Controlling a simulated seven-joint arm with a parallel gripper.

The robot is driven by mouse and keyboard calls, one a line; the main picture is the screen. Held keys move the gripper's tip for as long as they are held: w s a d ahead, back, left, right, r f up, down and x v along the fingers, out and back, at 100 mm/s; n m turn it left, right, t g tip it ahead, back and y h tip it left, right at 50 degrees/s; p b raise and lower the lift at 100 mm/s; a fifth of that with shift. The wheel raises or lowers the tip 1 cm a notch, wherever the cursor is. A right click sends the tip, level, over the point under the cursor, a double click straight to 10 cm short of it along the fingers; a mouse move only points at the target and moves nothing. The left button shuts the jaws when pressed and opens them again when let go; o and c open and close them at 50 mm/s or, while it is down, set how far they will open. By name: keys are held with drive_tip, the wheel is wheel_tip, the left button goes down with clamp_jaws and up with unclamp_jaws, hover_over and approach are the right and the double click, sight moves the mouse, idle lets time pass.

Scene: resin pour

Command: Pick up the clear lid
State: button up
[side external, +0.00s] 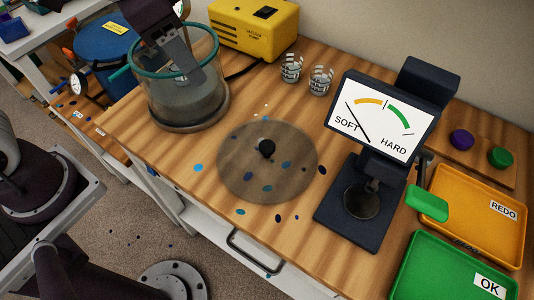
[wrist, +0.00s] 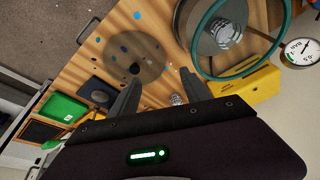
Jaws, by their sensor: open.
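The clear lid (side external: 285,172) is a see-through brownish disc with a black knob (side external: 266,148) at its middle. It lies flat on the wooden bench. In the wrist view the lid (wrist: 150,52) shows beyond my fingers, its dark knob (wrist: 135,68) in plain sight. My gripper (wrist: 158,92) is open and empty, its two dark fingers apart. In the side view my gripper (side external: 180,62) is at the glass chamber, to the left of and behind the lid, and not touching the lid. Its fingertips are hard to make out there.
The glass chamber (side external: 190,102) with a teal rim stands close to my gripper. A yellow pump (side external: 252,28) and two small cups (side external: 320,80) are behind. A dark hardness gauge (side external: 345,225) stands right of the lid, with yellow (side external: 470,215) and green (side external: 430,270) trays beyond.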

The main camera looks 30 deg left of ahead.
sight(267, 145)
drive_tip(key=w+d+f+m, duration=0.1)
drive_tip(key=d+f, duration=0.2)
drive_tip(key=w+d+f+m+g, duration=0.1)
drive_tip(key=w+d+f, duration=0.1)
drive_tip(key=d+f, duration=0.2)
drive_tip(key=w+d+f+m+g, duration=0.1)
drive_tip(key=d+f+m, duration=0.1)
drive_tip(key=d+f, duration=0.1)
drive_tip(key=shift+w+d+f, duration=0.35)
drive_tip(key=shift+d+f, duration=0.05)
drive_tip(key=shift+f, duration=0.3)
drive_tip(key=f, duration=0.7)
drive_tip(key=shift+w+d+f, duration=0.1)
drive_tip(key=shift+w+d, duration=0.1)
drive_tip(key=shift+d, duration=0.05)
clamp_jaws()
